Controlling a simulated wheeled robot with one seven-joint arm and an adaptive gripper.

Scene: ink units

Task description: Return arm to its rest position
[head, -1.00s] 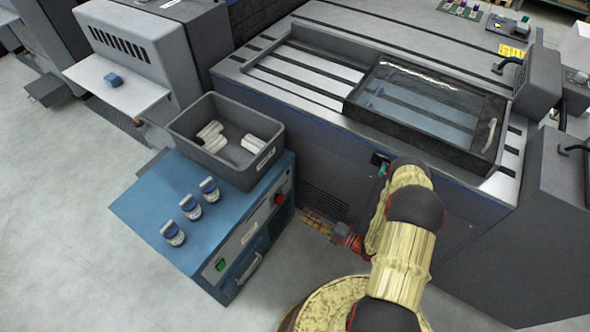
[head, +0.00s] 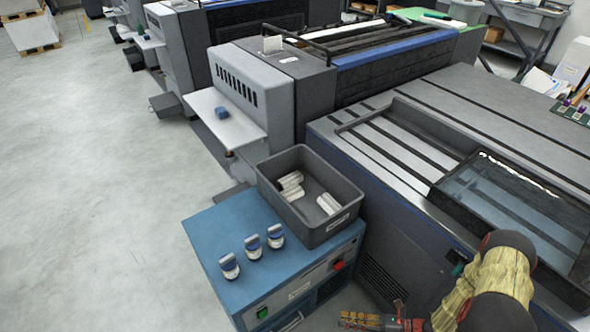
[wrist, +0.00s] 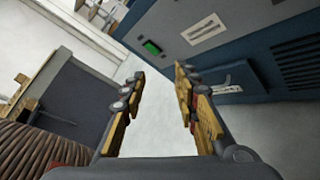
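My gripper (head: 350,320) shows at the bottom edge of the head view, low beside the front of the blue cabinet (head: 205,232). In the wrist view my gripper (wrist: 160,76) has its two tan-padded fingers apart, with only pale floor between them. It holds nothing. My arm (head: 500,275), wrapped in a yellowish cover with dark joints, is folded at the lower right of the head view. The cabinet front (wrist: 225,45), with a green switch and a handle, lies just beyond the right finger in the wrist view; whether they touch I cannot tell.
A grey bin (head: 345,222) with several white cylinders sits on the cabinet, beside three blue-and-white bottles (head: 252,246). A large machine with a dark-framed tray (head: 500,215) stands right. A grey box-like body (wrist: 75,95) is left of the fingers. Open floor (head: 80,180) lies left.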

